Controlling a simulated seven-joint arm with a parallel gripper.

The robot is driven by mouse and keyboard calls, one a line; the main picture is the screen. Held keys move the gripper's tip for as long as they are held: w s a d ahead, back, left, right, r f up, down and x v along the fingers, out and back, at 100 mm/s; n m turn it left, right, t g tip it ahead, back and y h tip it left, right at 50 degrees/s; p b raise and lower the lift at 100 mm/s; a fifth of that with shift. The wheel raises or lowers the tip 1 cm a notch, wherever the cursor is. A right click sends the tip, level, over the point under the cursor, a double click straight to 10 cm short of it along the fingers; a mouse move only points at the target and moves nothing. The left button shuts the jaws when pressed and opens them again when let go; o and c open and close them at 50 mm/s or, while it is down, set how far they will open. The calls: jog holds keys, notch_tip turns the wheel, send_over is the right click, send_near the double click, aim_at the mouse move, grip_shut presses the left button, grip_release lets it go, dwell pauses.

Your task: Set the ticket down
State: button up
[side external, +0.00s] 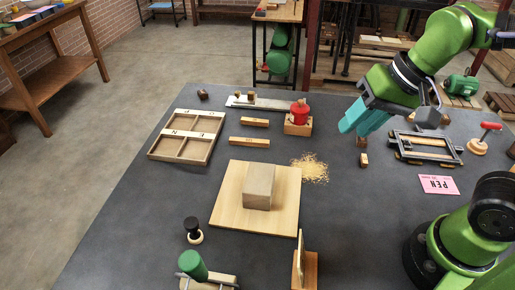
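The pink ticket (438,184), with dark lettering that reads "PEN" upside down, lies flat on the dark tabletop at the right, in front of the black-framed press and near my green base. My gripper (361,122), with teal fingers, hangs over the table up and to the left of the ticket, well apart from it. The two fingers look close together from this side, and I cannot tell whether there is a gap between them. I see nothing held in them. A small wooden block (362,141) shows just below the fingertips.
A black-framed press (427,147) stands behind the ticket, with a red-handled stamp (482,140) to its right. A red pot on a wooden block (299,118), sawdust (310,167), a board with a block (231,207) and a divided tray (188,136) lie to the left.

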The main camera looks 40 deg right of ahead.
jog(key=d+t, duration=0.2)
jog(key=d, duration=0.1)
jog(key=s+d+r+n, duration=0.1)
jog(key=d, duration=0.1)
jog(key=shift+d+t, duration=0.1)
jog(key=shift+t, duration=0.3)
